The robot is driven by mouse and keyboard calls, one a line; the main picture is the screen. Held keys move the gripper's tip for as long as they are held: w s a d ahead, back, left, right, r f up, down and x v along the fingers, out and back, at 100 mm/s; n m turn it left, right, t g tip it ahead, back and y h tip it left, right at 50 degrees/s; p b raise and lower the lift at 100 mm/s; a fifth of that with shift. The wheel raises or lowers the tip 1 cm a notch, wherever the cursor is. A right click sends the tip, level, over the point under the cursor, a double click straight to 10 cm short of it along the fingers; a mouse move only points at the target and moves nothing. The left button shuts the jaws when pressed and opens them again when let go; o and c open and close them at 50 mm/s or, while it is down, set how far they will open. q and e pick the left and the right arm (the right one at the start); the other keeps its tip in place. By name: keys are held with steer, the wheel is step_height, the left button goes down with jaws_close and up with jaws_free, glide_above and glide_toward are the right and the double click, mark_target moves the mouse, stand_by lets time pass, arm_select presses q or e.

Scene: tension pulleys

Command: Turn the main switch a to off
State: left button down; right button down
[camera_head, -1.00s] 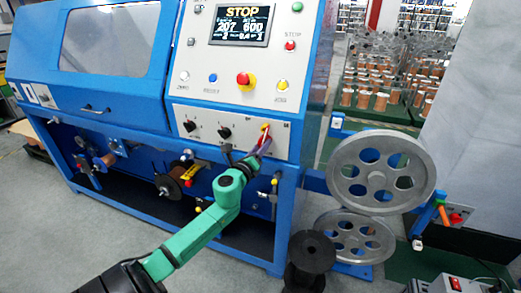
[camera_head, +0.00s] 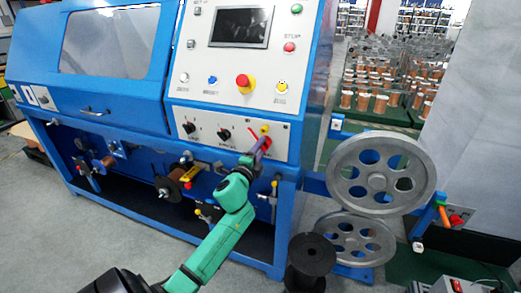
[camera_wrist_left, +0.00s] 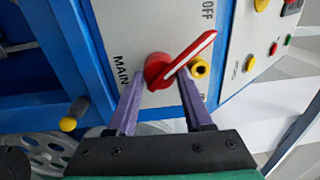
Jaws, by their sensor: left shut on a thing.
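The main switch is a red rotary handle with a white stripe. It shows in the left wrist view (camera_wrist_left: 180,63) beside a "MAIN" label, its tip pointing up and right toward the "OFF" label (camera_wrist_left: 208,10). In the head view the switch (camera_head: 267,142) sits low on the right of the white control panel, partly hidden by my gripper. My left gripper, with purple fingers, is at the switch in the head view (camera_head: 258,147) and the wrist view (camera_wrist_left: 163,98). Its fingers are shut on the handle, one on each side. My right gripper is not in view.
A small yellow part (camera_head: 265,129) is just above the switch, and black knobs (camera_head: 224,134) are to its left. A red emergency button (camera_head: 244,83) is higher up. The screen (camera_head: 240,27) is dark. Grey pulleys (camera_head: 381,172) stand to the right.

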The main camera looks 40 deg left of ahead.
arm_select(q)
steer(key=shift+r+n, duration=0.1)
steer(key=shift+n, duration=1.1)
steer(key=shift+c, duration=2.1)
jaws_free()
steer(key=shift+o, duration=0.6)
steer(key=shift+a, duration=0.15)
